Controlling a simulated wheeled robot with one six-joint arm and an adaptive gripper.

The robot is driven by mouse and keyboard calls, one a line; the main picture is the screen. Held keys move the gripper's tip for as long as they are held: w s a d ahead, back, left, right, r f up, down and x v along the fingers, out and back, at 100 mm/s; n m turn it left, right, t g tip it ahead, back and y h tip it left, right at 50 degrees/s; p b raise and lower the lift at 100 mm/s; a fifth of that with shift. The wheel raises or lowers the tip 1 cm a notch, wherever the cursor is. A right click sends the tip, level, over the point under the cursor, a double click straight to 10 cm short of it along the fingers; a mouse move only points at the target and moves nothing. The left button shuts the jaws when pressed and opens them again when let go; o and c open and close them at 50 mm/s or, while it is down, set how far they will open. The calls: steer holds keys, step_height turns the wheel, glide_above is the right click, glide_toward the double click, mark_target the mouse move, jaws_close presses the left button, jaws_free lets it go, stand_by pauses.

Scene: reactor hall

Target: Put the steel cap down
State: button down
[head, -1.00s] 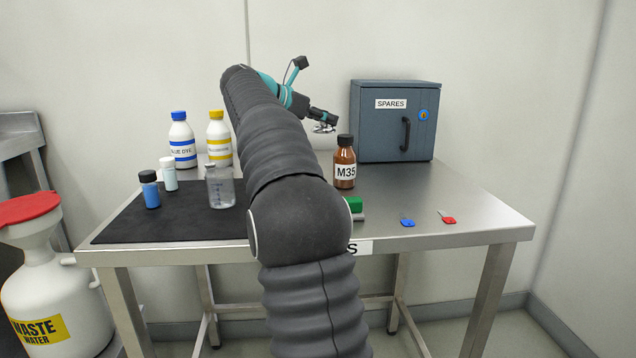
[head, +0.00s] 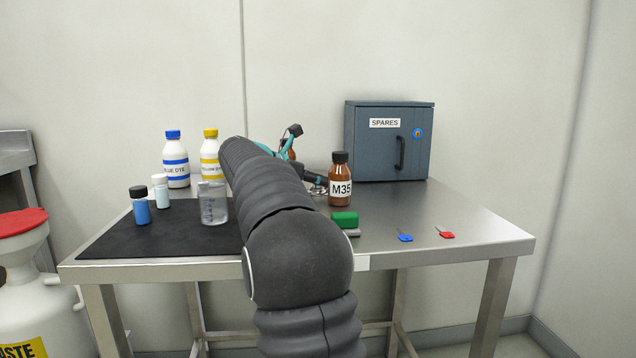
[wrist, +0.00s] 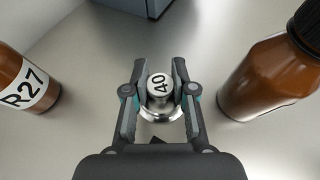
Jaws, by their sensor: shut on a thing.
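The steel cap (wrist: 159,92) is between my fingertips in the wrist view. It has a round knob marked 40 and a wider shiny rim. My gripper (wrist: 159,84) is shut on the knob. In the head view my gripper (head: 317,183) is low over the back of the steel table (head: 468,215), just left of the brown M35 bottle (head: 340,180). My arm hides part of this area, and I cannot tell whether the cap's rim touches the table.
In the wrist view a brown R27 bottle (wrist: 25,80) stands left and a brown bottle (wrist: 272,75) right. The SPARES cabinet (head: 390,145) stands behind. A green-topped block (head: 345,220), blue tag (head: 404,237) and red tag (head: 446,233) lie forward. Bottles and a beaker (head: 213,203) stand left.

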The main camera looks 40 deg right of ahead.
steer(key=shift+f, duration=0.1)
steer(key=c, duration=1)
jaws_free()
steer(key=shift+o, duration=0.2)
steer(key=shift+r, duration=0.2)
steer(key=p+v, duration=0.1)
steer(key=v, duration=1.1)
steer(key=shift+s, duration=0.1)
